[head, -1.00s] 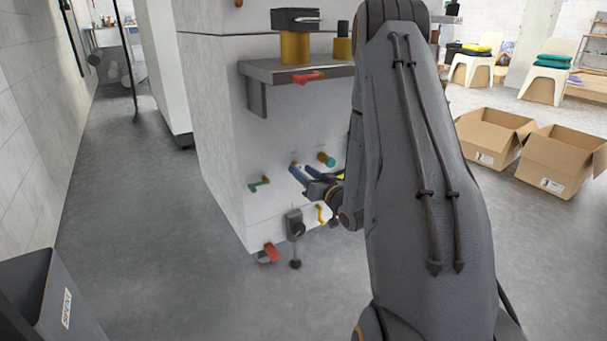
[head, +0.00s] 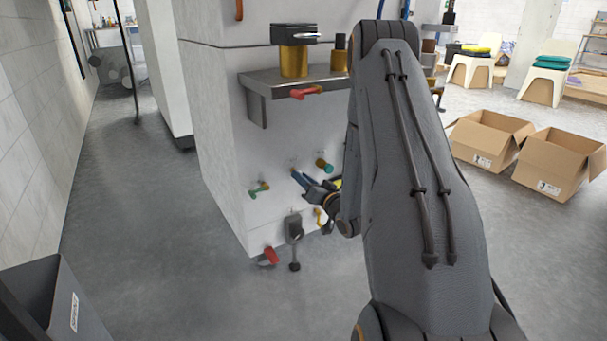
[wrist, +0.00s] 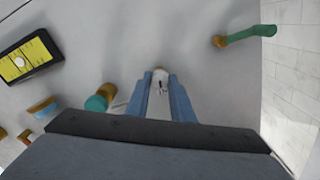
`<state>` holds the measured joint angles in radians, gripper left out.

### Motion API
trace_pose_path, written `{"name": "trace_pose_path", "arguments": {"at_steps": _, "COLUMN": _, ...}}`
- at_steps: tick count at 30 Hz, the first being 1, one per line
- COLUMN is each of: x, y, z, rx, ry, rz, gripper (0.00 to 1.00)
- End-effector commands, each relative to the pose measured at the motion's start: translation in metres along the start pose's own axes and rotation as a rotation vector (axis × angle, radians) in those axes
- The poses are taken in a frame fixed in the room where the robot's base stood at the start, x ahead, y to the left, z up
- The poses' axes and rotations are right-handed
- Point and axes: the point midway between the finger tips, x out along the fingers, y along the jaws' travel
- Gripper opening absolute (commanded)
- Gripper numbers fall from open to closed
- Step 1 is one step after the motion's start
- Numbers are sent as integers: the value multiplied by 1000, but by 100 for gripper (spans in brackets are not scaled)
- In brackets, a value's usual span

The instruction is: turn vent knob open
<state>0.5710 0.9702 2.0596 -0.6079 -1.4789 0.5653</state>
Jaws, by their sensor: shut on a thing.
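My gripper (wrist: 160,80) has two blue fingers closed around a small pale knob (wrist: 159,73) on the white machine panel, seen in the wrist view. The knob's label is not readable, so I cannot confirm it as the vent knob. In the head view the blue fingers of my gripper (head: 297,175) touch the lower panel, left of a teal knob (head: 324,165). The fingers mostly hide the held knob there. The teal knob also shows left of the fingers in the wrist view (wrist: 97,103).
A grey valve (head: 294,228) and red handle (head: 271,255) are below. A yellow display (wrist: 20,62) is on the panel. Open boxes (head: 492,140) stand right.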

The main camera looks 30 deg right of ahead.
Motion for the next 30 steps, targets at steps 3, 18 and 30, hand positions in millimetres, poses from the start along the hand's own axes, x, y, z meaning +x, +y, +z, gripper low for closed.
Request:
{"name": "trace_pose_path", "arguments": {"at_steps": 3, "x": -1, "y": -2, "z": -3, "rx": 107, "ry": -2, "rz": 0, "gripper": 0}}
{"name": "trace_pose_path", "arguments": {"at_steps": 18, "x": -1, "y": -1, "z": -2, "rx": 582, "ry": 0, "rz": 0, "gripper": 0}}
{"name": "trace_pose_path", "arguments": {"at_steps": 30, "x": -1, "y": 0, "z": -2, "rx": 962, "ry": 0, "rz": 0, "gripper": 0}}
